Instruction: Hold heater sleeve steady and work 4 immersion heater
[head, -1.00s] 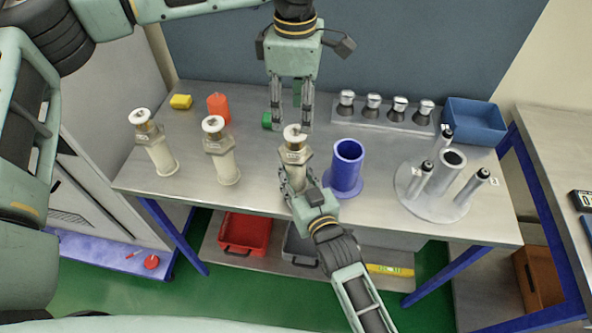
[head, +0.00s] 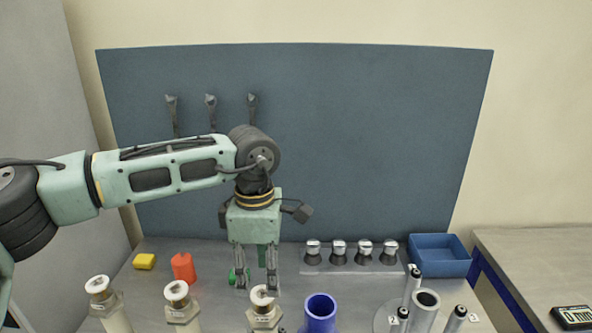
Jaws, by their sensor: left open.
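Three pale cylinders with hexagonal metal collars and white round tops stand along the table front: left one (head: 99,288), middle one (head: 177,296) and right one (head: 262,304). They look like the immersion heaters in their sleeves; their lower parts are cut off by the picture's bottom edge. My left gripper (head: 256,284) points down, open, its two fingers spread just behind and above the right one's top. I see nothing held between the fingers. My right gripper is out of view.
A blue open cylinder (head: 320,310) stands right of the heaters. A rack (head: 350,269) of several dark silver-topped pieces, a blue bin (head: 440,262) and a round stand with a grey tube (head: 425,306) are further right. Yellow (head: 144,261) and orange (head: 183,267) objects lie back left.

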